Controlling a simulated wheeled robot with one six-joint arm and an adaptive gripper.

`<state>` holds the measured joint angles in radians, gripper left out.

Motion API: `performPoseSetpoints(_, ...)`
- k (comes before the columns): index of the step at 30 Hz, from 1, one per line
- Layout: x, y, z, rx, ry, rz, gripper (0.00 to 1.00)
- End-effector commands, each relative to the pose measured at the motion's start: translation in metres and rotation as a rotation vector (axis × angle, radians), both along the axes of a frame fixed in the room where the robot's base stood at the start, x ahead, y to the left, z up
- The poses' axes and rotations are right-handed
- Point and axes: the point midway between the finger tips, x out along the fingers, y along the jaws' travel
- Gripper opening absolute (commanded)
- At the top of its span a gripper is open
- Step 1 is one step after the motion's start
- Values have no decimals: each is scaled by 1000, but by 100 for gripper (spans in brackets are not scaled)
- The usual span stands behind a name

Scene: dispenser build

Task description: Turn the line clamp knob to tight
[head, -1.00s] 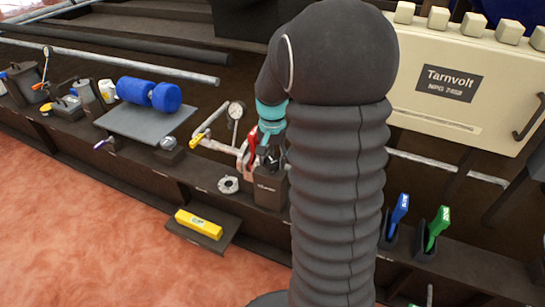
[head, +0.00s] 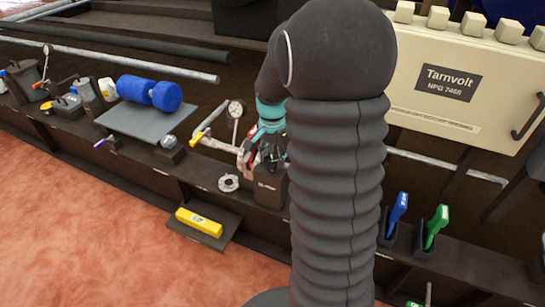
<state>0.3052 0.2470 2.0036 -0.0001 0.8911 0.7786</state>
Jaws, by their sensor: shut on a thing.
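A dark block (head: 270,188) with small pale lettering stands on the dark shelf left of my arm. My gripper (head: 269,163) is at the top of this block, pointing down, with its dark fingers around what sits there. I take that to be the line clamp knob; the fingers hide it, so its shape and turned position cannot be made out. My gripper is shut on it. The teal wrist collar (head: 271,115) shows just above, and my arm covers the space to the right.
A dial gauge (head: 235,108), a yellow-handled valve (head: 198,138) and a grey flanged ring (head: 229,183) sit close left of my gripper. A yellow box (head: 199,222) lies on a lower ledge. Blue (head: 398,208) and green (head: 437,222) levers stand to the right.

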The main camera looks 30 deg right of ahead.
Motion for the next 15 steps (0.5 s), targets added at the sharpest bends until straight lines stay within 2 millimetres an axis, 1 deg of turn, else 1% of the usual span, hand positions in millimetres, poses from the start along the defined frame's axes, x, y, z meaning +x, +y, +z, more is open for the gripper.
performPoseSetpoints(4, 0, 0, -1, 1, 2, 1, 14)
performPoseSetpoints(5, 0, 0, -1, 1, 2, 1, 54)
performPoseSetpoints(6, 0, 0, -1, 1, 2, 1, 64)
performPoseSetpoints(7, 0, 0, -1, 1, 2, 1, 71)
performPoseSetpoints(8, 0, 0, -1, 0, 1, 1, 74)
performPoseSetpoints(15, 0, 0, 0, 0, 0, 1, 74)
